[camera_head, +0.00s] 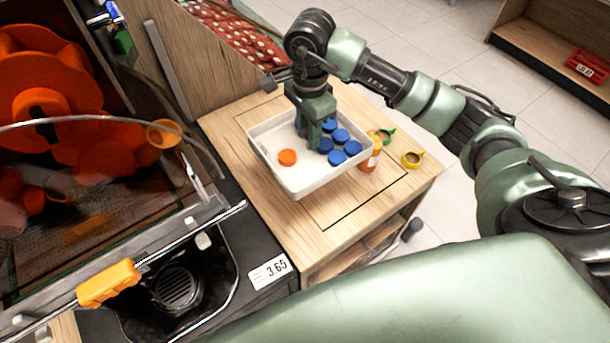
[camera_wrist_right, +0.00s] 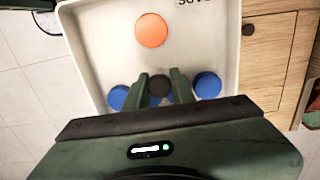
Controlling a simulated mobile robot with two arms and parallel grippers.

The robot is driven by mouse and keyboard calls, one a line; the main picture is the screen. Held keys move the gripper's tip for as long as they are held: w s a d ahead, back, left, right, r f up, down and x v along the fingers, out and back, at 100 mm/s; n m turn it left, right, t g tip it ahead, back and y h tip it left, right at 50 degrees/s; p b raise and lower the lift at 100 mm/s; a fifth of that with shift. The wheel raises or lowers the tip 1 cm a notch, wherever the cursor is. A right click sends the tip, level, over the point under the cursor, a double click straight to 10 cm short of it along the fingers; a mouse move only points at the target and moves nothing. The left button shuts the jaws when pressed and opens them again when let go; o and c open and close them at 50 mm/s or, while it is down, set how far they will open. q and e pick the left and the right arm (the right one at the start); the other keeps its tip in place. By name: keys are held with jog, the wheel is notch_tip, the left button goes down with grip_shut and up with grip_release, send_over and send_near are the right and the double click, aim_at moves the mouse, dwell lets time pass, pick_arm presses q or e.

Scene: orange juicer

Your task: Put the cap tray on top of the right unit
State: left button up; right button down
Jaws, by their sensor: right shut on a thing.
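The cap tray (camera_head: 296,183) is a white shallow tray with one orange cap (camera_head: 287,157) and several blue caps (camera_head: 338,157). It is over the wooden top of the right unit (camera_head: 345,205); whether it touches the top I cannot tell. My right gripper (camera_head: 316,142) reaches down into the tray among the blue caps. In the right wrist view its fingers (camera_wrist_right: 160,90) are shut around a dark round piece (camera_wrist_right: 160,84) that looks like part of the tray (camera_wrist_right: 110,60). The fingers partly hide the blue caps. My left gripper is out of view.
Bare wood shows in front of the tray.

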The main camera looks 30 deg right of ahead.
notch_tip(320, 180, down, 17)
jog(key=shift+r+p, duration=0.1)
jog(key=shift+p, duration=1.05)
jog(key=shift+f, duration=0.25)
jog(key=shift+f+b, duration=0.2)
jog(key=shift+b, duration=0.1)
jog(key=c, duration=1.2)
grip_release()
jog(key=shift+r, duration=0.15)
